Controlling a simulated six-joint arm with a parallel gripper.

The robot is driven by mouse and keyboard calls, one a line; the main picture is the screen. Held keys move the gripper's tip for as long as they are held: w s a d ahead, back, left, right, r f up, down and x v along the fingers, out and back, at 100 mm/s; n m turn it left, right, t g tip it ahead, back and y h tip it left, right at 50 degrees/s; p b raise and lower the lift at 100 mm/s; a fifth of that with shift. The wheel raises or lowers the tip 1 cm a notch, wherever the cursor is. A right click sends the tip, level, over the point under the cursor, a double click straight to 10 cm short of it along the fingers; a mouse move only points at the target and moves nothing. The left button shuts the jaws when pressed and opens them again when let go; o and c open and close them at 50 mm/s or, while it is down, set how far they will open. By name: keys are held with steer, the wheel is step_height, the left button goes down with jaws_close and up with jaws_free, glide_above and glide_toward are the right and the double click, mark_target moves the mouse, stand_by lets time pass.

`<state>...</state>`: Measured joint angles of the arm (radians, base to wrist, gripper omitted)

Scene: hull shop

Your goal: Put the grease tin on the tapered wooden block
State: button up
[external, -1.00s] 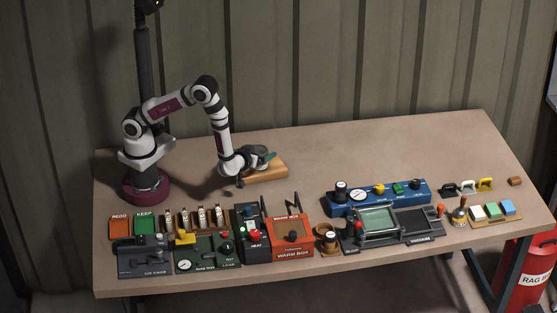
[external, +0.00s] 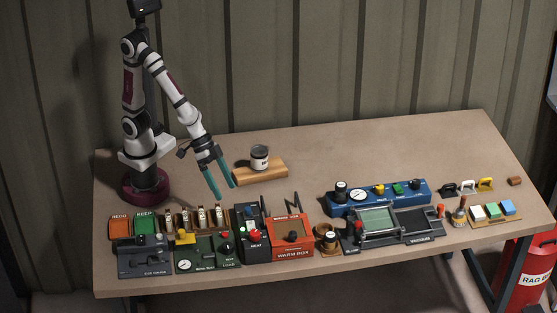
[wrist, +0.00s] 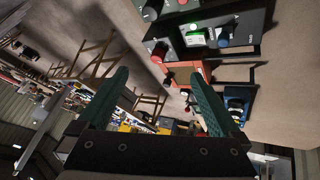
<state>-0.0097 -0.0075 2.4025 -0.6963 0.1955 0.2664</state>
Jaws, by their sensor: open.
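The grease tin (external: 260,157), a small dark tin with a pale label, stands upright on top of the wooden block (external: 262,175) at the back middle of the table in the external view. My gripper (external: 221,190) is open and empty, with its green fingers pointing down, to the left of the block and apart from the tin. In the wrist view the two green fingers (wrist: 160,88) are spread with nothing between them. Neither the tin nor the block can be made out in the wrist view.
An orange warm box (external: 292,236) and a dark heat unit (external: 250,230) stand in front of the block. A blue gauge panel (external: 380,196) is to the right. Several pale clips stand in a row (external: 195,217) below my gripper.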

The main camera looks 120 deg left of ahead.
steer(key=s+d+r+m+g, duration=0.1)
steer(key=s+d+m+g, duration=0.2)
steer(key=s, duration=0.6)
steer(key=s+a+m+g+y, duration=0.1)
steer(key=s+a+m+g, duration=0.1)
steer(key=s, duration=0.5)
steer(key=s+a+r+m+g+y, duration=0.1)
steer(key=s+a+m+g+y, duration=0.1)
steer(key=s+a+m, duration=0.2)
steer(key=s+a, duration=0.2)
steer(key=s, duration=0.2)
steer(key=shift+a+r, duration=0.2)
steer(key=shift+r, duration=0.1)
